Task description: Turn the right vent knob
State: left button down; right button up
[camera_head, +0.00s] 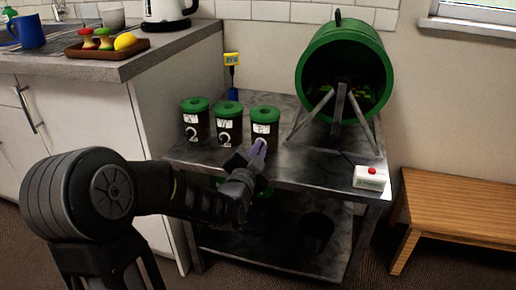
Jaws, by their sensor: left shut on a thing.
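Three dark canisters with green lids stand in a row on the metal table: the left one (195,118), the middle one (228,124) and the right one (265,122). Each has a white label. Pale round vent knobs show low on the front of the left canister (191,133) and the middle canister (223,138). My left gripper (259,150) is at the lower front of the right canister, its jaws shut on the right vent knob, which they hide. How far that knob is turned cannot be seen. My right gripper is not in view.
A green drum (345,48) on a metal stand and a white box with a red button (370,178) are on the metal table (310,170). A yellow-tagged tool (232,62) stands behind the canisters. A kitchen counter (150,62) is at left, a wooden bench (460,205) at right.

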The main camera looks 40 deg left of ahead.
pick_arm(q)
jog(key=m, duration=0.4)
jog(key=shift+d+f+m, duration=0.1)
jog(key=shift+f+m, duration=0.05)
jog(key=shift+m, duration=0.15)
jog(key=m, duration=0.3)
jog(key=m+p, duration=0.1)
jog(key=m, duration=0.1)
jog(key=shift+f, duration=0.25)
jog(key=c, duration=1.5)
grip_release()
jog(key=shift+c, duration=0.2)
